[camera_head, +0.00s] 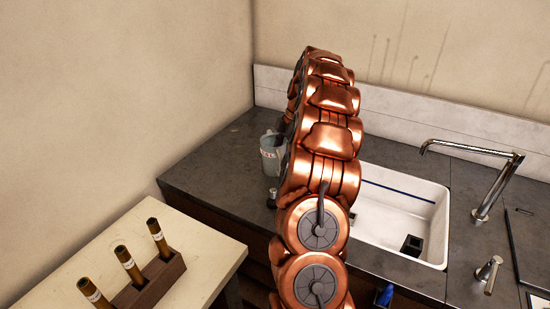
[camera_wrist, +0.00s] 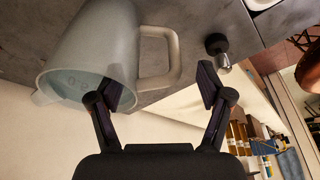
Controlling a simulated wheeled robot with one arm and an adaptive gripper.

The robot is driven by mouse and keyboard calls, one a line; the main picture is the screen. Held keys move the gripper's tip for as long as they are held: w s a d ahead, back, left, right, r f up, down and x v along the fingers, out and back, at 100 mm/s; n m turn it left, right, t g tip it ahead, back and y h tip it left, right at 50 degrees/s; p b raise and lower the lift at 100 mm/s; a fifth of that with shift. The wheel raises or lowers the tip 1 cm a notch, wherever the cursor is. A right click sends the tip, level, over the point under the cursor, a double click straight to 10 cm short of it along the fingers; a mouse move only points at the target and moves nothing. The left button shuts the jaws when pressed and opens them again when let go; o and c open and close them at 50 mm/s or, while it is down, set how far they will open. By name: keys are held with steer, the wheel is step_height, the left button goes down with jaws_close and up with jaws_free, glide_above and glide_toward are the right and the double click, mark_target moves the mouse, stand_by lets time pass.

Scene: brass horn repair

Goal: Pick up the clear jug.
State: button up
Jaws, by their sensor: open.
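The clear jug (camera_head: 268,158) stands on the dark counter, left of the sink, in the head view. My arm hides its right side there. In the wrist view the jug (camera_wrist: 95,45) fills the upper left, with its rim toward the lower left and its handle (camera_wrist: 176,60) on the right. My gripper (camera_wrist: 162,88) is open and empty. Its fingers are spread on either side of the handle's line, and the left fingertip overlaps the jug's side in the picture. I cannot tell whether it touches. The gripper itself is hidden behind my arm in the head view.
A small dark-topped metal fitting (camera_wrist: 217,48) stands near the handle. The white sink (camera_head: 395,250) with its tap (camera_head: 490,185) is to the right. A wooden rack (camera_head: 150,285) holding several brass-coloured tubes sits on a pale table at lower left. Counter left of the jug is clear.

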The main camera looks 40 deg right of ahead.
steer(key=shift+f, duration=0.15)
jaws_close()
stand_by(0.6)
